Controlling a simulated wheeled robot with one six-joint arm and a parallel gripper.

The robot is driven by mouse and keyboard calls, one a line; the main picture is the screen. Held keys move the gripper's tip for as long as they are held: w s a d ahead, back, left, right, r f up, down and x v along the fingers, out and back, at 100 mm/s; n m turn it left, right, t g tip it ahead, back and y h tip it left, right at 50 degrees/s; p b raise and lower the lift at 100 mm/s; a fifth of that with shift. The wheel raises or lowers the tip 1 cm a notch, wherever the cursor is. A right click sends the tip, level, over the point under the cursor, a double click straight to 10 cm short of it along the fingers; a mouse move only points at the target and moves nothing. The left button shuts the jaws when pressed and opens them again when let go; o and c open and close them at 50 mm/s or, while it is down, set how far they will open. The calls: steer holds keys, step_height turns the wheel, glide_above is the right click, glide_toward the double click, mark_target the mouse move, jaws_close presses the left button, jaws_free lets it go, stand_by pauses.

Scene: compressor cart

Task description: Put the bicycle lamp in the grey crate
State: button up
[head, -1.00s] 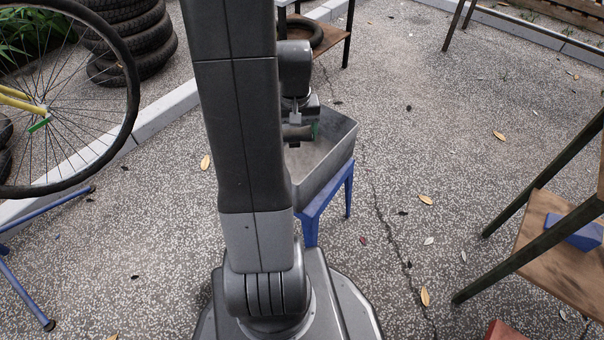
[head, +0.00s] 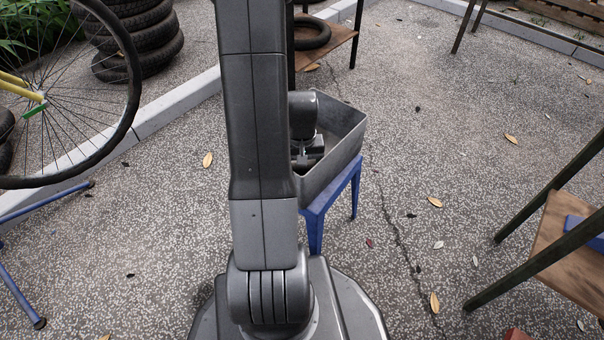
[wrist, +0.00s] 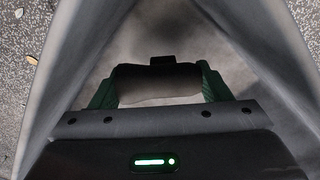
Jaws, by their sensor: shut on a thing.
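The grey crate (head: 338,158) stands on a blue stand, partly hidden behind my arm in the head view. Its walls (wrist: 255,50) slope in on both sides in the wrist view. My gripper (wrist: 160,88) is down inside the crate, between its walls. Its green fingers are shut on the bicycle lamp (wrist: 158,84), a dark rounded body lying across between them with a small black piece on its far side. Whether the lamp touches the crate floor, I cannot tell. In the head view the lamp is mostly hidden by my wrist and the crate.
The blue stand (head: 317,218) holds the crate. A bicycle wheel (head: 128,100) and stacked tyres (head: 140,45) are at the left. A wooden shelf with dark legs (head: 570,235) is at the right. A low table with a tyre (head: 310,34) stands behind. The paving between is open.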

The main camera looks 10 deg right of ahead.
steer(key=shift+f, duration=1)
steer(key=shift+f, duration=0.1)
steer(key=shift+f+b, duration=0.15)
steer(key=shift+b, duration=0.2)
steer(key=o, duration=1)
step_height(320, 180, up, 12)
steer(key=p, duration=0.5)
steer(key=shift+r, duration=0.25)
